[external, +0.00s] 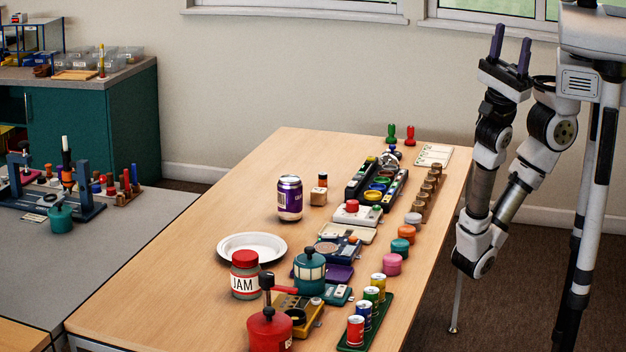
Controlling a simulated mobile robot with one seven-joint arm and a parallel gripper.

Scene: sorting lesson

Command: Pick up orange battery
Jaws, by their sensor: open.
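A small upright cylinder (322,181), orange and dark, stands at or on a small wooden block (318,197) near the middle of the table; it looks like the orange battery, but it is too small to be sure. My gripper (511,48) is raised at the upper right, fingers pointing up, open and empty. It is well away from the cylinder, beyond the table's right edge.
A purple can (290,198) stands just left of the block. A white plate (252,260), a jam jar (245,275) and a red grinder-like pot (270,328) are nearer. A green tray (381,325) holds several coloured cylinders. The table's left rear (250,180) is clear.

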